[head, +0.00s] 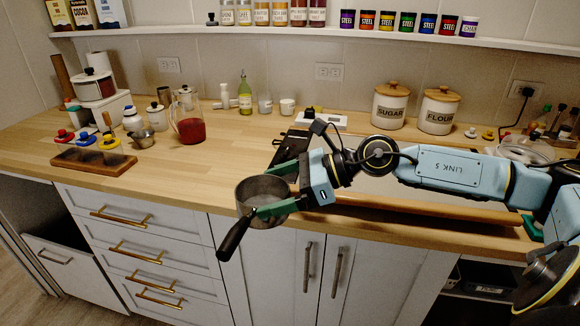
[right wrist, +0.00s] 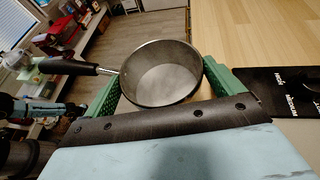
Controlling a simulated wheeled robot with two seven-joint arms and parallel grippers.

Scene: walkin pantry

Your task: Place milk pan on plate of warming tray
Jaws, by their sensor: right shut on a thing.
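A grey metal milk pan (head: 246,192) with a black handle is held near the counter's front edge in the head view. My right gripper (head: 268,190) is shut on it, with its green fingers on opposite sides of the pan body. The handle points down and toward the front left. In the right wrist view the pan (right wrist: 162,74) looks empty, between the two fingers (right wrist: 160,88). A black flat surface, which looks like the warming tray (head: 289,147), lies behind my gripper, partly hidden by it. Its lettered edge shows in the right wrist view (right wrist: 268,92). My left gripper is not clearly seen.
A wooden rack with coloured-topped items (head: 92,160) and a red jug (head: 188,128) stand on the left. A white scale-like device (head: 320,120) and the sugar (head: 390,106) and flour (head: 438,112) canisters stand behind. Counter (head: 215,172) left of the pan is clear.

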